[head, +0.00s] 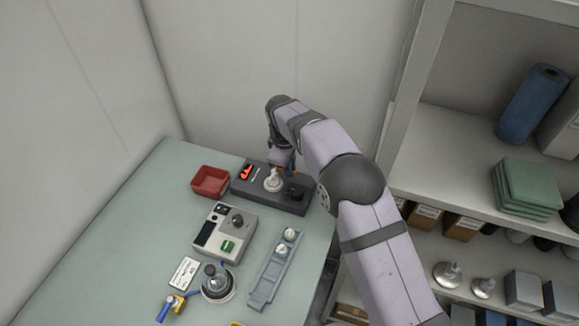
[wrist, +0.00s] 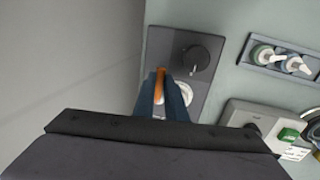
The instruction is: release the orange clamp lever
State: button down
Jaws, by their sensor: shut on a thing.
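The dark clamp fixture (head: 268,201) stands at the back of the table; in the wrist view its dark plate (wrist: 170,42) lies below my gripper. My gripper (wrist: 160,93) has its blue fingers shut on the orange clamp lever (wrist: 160,80), which shows as a narrow upright bar between the fingertips. In the head view my gripper (head: 290,165) is at the back of the fixture, and the lever is mostly hidden by it. A white part (head: 273,181) sits on the fixture beside the fingers; they partly cover it in the wrist view (wrist: 182,93).
A black knob (head: 296,192) sits on the fixture's right end, near the fingers. A red-orange piece (head: 246,172) lies on its left end. A red bin (head: 210,181), a grey control box (head: 224,233) and a rail with white-topped parts (head: 272,268) stand nearby. The table's left side is clear.

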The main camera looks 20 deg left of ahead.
jog(key=c, duration=1.8)
grip_release()
jog(key=shift+r, duration=0.1)
notch_tip(320, 180, up, 7)
jog(key=s+b, duration=0.1)
jog(key=b, duration=0.1)
jog(key=shift+s, duration=0.25)
jog(key=shift+s, duration=0.1)
